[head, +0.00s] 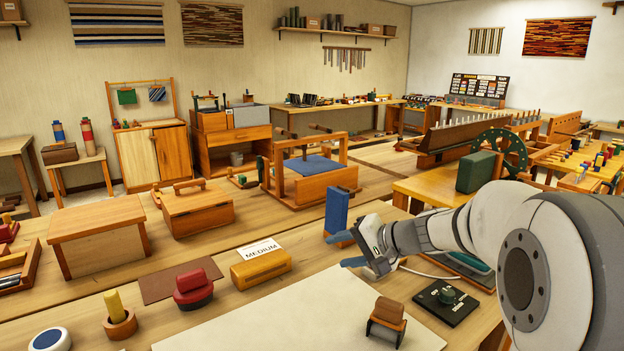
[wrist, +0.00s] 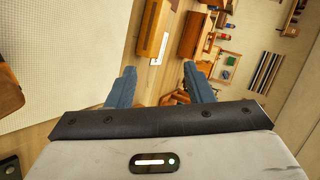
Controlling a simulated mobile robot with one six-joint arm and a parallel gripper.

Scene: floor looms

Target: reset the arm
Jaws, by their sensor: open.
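My gripper (head: 340,250) is at the end of my arm, over the right part of the near table in the head view. Its two blue-grey fingers are spread apart. In the wrist view the gripper (wrist: 159,72) is open, with nothing held between the fingers. A blue upright block (head: 337,212) with a wooden foot stands just behind the fingers in the head view. I cannot tell whether they touch.
A pale mat (head: 290,312) lies below the gripper. A brown-topped block (head: 388,312) and a black plate with a knob (head: 446,301) stand near it.

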